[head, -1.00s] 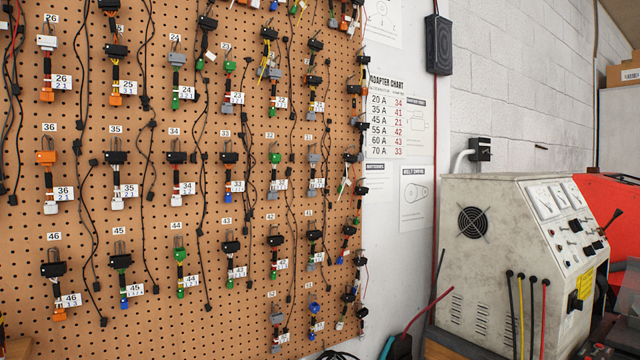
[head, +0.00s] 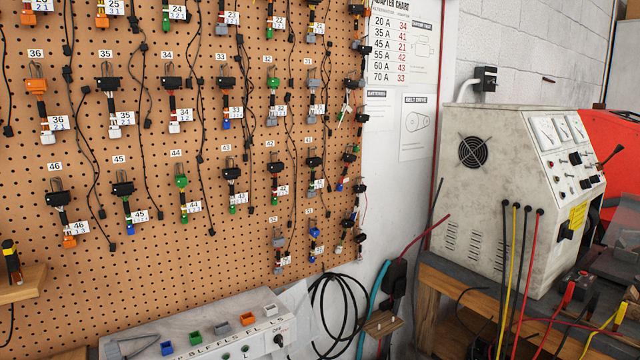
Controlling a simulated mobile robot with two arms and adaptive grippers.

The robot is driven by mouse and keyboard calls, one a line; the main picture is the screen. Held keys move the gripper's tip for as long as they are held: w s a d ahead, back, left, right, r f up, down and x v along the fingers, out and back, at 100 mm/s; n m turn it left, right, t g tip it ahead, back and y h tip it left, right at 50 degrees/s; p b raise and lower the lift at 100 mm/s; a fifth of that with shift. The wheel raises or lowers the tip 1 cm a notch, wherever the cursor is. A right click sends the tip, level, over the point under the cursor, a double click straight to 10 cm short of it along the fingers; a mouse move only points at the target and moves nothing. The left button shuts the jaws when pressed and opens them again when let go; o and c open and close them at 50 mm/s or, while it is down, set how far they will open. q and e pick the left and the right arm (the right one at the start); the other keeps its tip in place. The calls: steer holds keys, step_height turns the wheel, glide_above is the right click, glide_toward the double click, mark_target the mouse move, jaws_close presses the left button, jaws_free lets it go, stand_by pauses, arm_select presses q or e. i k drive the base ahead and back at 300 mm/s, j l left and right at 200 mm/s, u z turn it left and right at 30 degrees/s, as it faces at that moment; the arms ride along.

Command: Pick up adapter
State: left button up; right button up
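Several wire adapters with coloured connector ends hang from hooks on the pegboard (head: 110,270), each under a number label and with a tag. In the head view they include adapter 36 (head: 37,87) with an orange top, adapter 35 (head: 106,85) with a black top, adapter 46 (head: 60,200) with an orange end, adapter 45 (head: 123,190) and adapter 44 (head: 182,184) with a green top. Which adapter is meant does not show. Adapters at the board's right edge overlap and are hard to read. Neither of my grippers is in view.
The adapter chart (head: 393,45) is on the wall. A tester box with coloured sockets (head: 209,330) stands below the board. A small wooden shelf (head: 30,282) at left holds a black-and-yellow item. A large grey test machine (head: 480,190) stands on a bench at right.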

mark_target(273, 167)
steer(key=i+l+u, duration=0.15)
steer(key=u, duration=0.3)
steer(key=i+l+u, duration=0.1)
steer(key=l+u, duration=0.2)
steer(key=u, duration=0.2)
steer(key=i+l+u, duration=0.1)
steer(key=l+u, duration=0.15)
steer(key=u, duration=0.2)
